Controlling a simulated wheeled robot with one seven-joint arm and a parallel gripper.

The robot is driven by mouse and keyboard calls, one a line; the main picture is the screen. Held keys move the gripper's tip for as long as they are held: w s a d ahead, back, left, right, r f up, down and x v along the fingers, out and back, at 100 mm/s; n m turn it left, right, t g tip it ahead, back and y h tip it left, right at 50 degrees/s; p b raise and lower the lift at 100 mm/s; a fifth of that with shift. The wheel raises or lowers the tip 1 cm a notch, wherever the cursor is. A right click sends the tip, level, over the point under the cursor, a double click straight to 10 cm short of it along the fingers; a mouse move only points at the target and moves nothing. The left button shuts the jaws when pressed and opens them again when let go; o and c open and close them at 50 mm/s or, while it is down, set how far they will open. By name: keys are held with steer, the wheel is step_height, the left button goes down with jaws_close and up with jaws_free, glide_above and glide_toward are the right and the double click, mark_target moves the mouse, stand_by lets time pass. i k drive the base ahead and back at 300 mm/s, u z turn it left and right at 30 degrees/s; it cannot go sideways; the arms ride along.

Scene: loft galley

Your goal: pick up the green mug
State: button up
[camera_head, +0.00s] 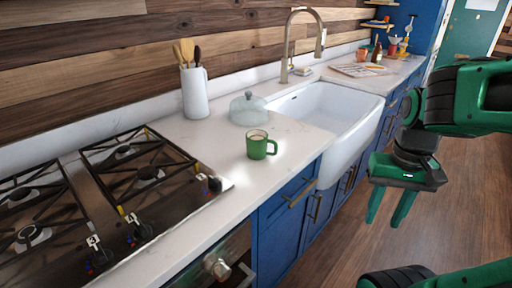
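The green mug (257,146) stands upright on the white countertop, between the stove and the sink, near the front edge. Its handle points right, and something pale shows inside its rim. My gripper (388,208) hangs at the right, out over the wooden floor in front of the counter. Its two green fingers point down and are apart, with nothing between them. It is well to the right of the mug and not touching anything.
A gas stove (103,198) fills the left. A glass dome (248,108) stands just behind the mug, and a white utensil crock (195,92) is farther back. A white sink (332,122) with a tall faucet (290,50) lies right. The counter around the mug's front is clear.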

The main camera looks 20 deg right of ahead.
mark_target(262, 146)
steer(key=z, duration=0.65)
steer(key=k, duration=0.6)
steer(key=z, duration=0.1)
